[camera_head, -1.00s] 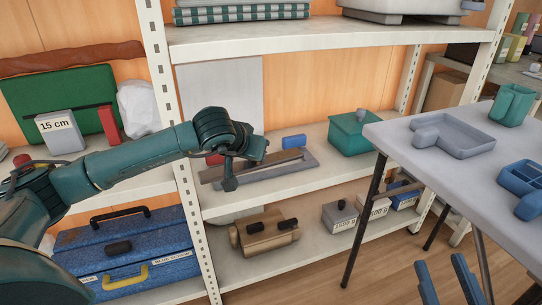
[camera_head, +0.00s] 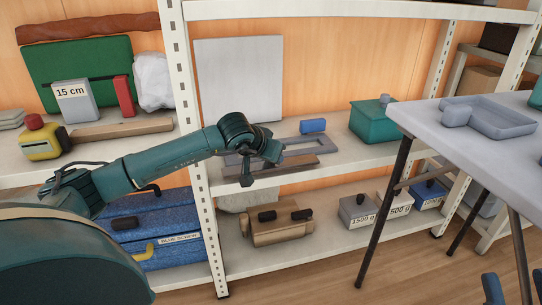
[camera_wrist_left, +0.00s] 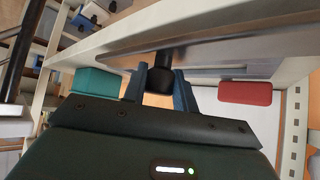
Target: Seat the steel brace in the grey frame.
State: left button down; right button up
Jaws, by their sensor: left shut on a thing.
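The grey frame (camera_head: 335,148) lies on the middle shelf, its left part hidden behind my left arm and the brace. The steel brace (camera_head: 295,171) is a long grey-brown bar in front of the frame in the head view; whether it touches the frame or shelf I cannot tell. My left gripper (camera_head: 247,179) is at the left part of the brace. In the left wrist view my left gripper (camera_wrist_left: 160,88) is shut on a black knob at the brace (camera_wrist_left: 210,52). My right gripper (camera_head: 514,291) shows only two blue fingertips, apart and empty, at the bottom right.
A blue block (camera_head: 313,125) stands behind the frame, and a teal box (camera_head: 374,122) stands to its right. A red block (camera_wrist_left: 245,93) shows in the left wrist view. A shelf upright (camera_head: 196,150) stands left of the brace. A grey table (camera_head: 430,118) stands at the right.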

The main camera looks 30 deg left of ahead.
pick_arm(q)
jog(key=w+a, duration=0.1)
jog(key=w, duration=0.2)
jog(key=w+a, duration=0.1)
jog(key=w, duration=0.2)
jog(key=w+a, duration=0.1)
jog(key=w, duration=0.2)
jog(key=shift+w+a, duration=0.15)
jog(key=shift+a, duration=0.1)
jog(key=shift+w+a, duration=0.25)
jog(key=shift+w, duration=0.55)
jog(key=shift+a, duration=0.1)
pick_arm(e)
jog(key=shift+r, duration=0.15)
pick_arm(q)
jog(key=shift+r, duration=0.1)
pick_arm(e)
jog(key=shift+r, duration=0.1)
pick_arm(q)
jog(key=shift+f, duration=0.65)
pick_arm(e)
jog(key=shift+f, duration=0.35)
dwell(0.3)
pick_arm(q)
jog(key=shift+f+b, duration=0.4)
pick_arm(e)
jog(key=shift+f, duration=0.35)
